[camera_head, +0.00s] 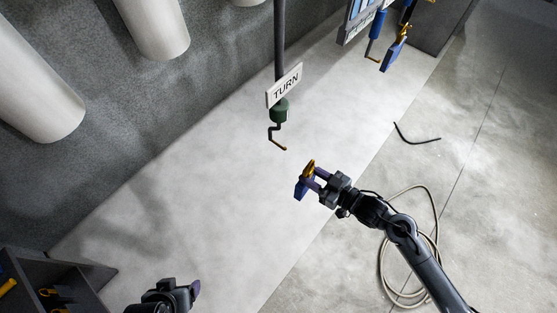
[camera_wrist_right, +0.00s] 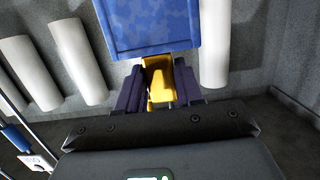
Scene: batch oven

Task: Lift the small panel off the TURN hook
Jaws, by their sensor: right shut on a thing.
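The TURN hook (camera_head: 278,138) is a bent dark rod with an orange tip. It hangs below a green fitting and the white TURN sign (camera_head: 285,86), and nothing hangs on it. My right gripper (camera_head: 310,174) is right of and below the hook in the head view, apart from it. It is shut on the yellow tab of a small blue panel (camera_head: 301,189). In the right wrist view the panel (camera_wrist_right: 153,25) shows as a blue plate, with its yellow tab between the fingers. My left gripper (camera_head: 194,289) is at the bottom edge; its jaw opening is unclear.
Another hook (camera_head: 374,52) and a blue panel (camera_head: 394,54) hang at the top right. A dark shelf (camera_head: 60,285) with yellow items stands at the lower left. A coiled hose (camera_head: 386,270) and a short dark rod (camera_head: 415,137) lie on the floor. White cylinders line the wall.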

